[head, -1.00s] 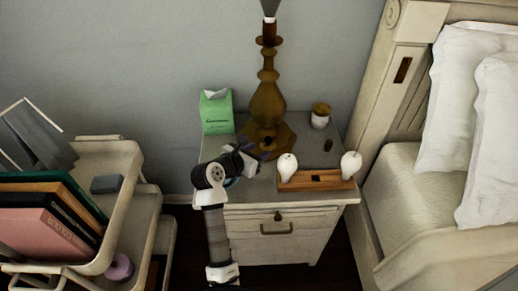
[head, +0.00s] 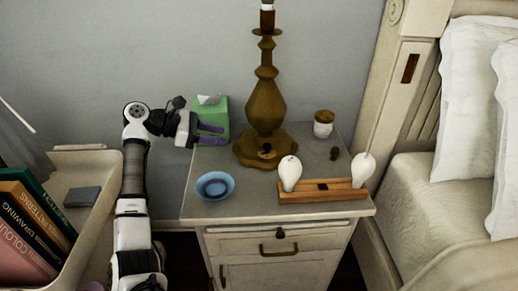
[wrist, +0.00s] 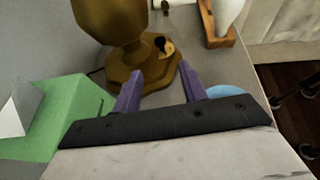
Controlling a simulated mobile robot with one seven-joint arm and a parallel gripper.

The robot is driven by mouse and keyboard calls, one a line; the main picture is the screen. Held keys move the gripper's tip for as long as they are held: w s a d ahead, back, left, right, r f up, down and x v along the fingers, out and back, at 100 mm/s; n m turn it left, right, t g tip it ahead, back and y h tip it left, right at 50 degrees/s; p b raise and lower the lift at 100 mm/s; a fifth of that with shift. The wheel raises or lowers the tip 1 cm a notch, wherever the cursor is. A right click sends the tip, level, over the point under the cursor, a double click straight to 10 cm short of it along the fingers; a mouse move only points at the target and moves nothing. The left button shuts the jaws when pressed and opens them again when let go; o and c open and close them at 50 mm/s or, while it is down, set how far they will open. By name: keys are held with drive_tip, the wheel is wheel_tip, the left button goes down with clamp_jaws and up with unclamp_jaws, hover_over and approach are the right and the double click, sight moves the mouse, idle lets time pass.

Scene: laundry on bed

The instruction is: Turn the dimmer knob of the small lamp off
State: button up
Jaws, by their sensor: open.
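The brown lamp (head: 265,108) stands upright at the back of the nightstand. A small dark and gold knob-like part (head: 266,149) sits on the front of its stepped base. In the wrist view this part (wrist: 164,46) shows beyond my fingertips, on the lamp base (wrist: 155,72). My gripper (head: 224,135) is left of the lamp base, in front of the green tissue box. Its purple fingers (wrist: 160,70) are apart with nothing between them, pointing toward the base. I cannot tell the knob's setting.
The green tissue box (head: 214,117) is close beside my gripper. A blue bowl (head: 215,186) lies at the nightstand's front left. A wooden holder (head: 323,196) with two white bulb-shaped pieces stands right of it. A lidded jar (head: 323,124) is at the back right.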

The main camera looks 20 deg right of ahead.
sight(259, 154)
drive_tip(key=p+x, duration=0.1)
drive_tip(key=x, duration=1.2)
drive_tip(key=shift+s+d+p, duration=0.1)
drive_tip(key=shift+d+p, duration=0.1)
drive_tip(key=shift+p, duration=0.2)
clamp_jaws()
